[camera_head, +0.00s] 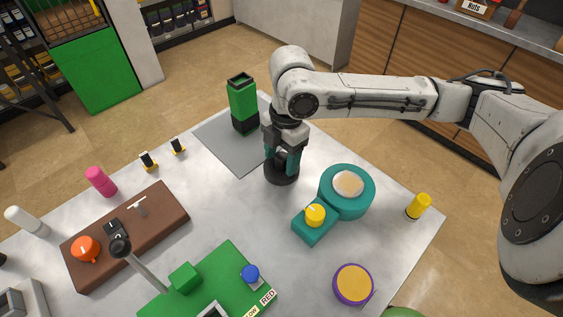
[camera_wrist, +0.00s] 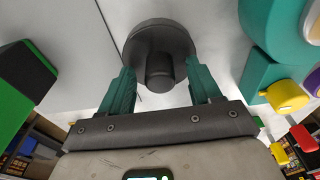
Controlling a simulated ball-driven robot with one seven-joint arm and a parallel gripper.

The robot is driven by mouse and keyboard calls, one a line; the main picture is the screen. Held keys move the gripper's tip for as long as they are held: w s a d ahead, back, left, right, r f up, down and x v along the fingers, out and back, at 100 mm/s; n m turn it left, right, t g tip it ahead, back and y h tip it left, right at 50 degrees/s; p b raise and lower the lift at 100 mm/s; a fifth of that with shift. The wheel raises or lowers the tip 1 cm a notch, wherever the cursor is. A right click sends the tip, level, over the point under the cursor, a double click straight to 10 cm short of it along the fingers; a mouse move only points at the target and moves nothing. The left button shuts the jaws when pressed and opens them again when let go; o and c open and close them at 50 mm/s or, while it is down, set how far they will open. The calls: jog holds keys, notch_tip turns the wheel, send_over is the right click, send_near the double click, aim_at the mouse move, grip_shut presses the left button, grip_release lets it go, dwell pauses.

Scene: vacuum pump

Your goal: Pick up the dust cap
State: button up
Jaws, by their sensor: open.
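The dust cap appears to be the dark grey round disc with a raised knob (camera_wrist: 160,38), standing on the light table. In the head view it (camera_head: 282,175) is directly below my gripper (camera_head: 281,166), partly hidden by the fingers. My gripper points down and is open. In the wrist view its two teal fingers (camera_wrist: 161,82) stand on either side of the knob, with a gap visible on each side. The gripper holds nothing.
A green and black block (camera_head: 243,103) stands on a grey mat (camera_head: 215,135) behind left. A teal round part with a cream disc (camera_head: 347,190) and a teal block with a yellow knob (camera_head: 314,222) stand close right. A brown board (camera_head: 150,235) lies left.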

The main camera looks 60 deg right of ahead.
jog(key=c, duration=1.1)
jog(key=shift+r, duration=0.1)
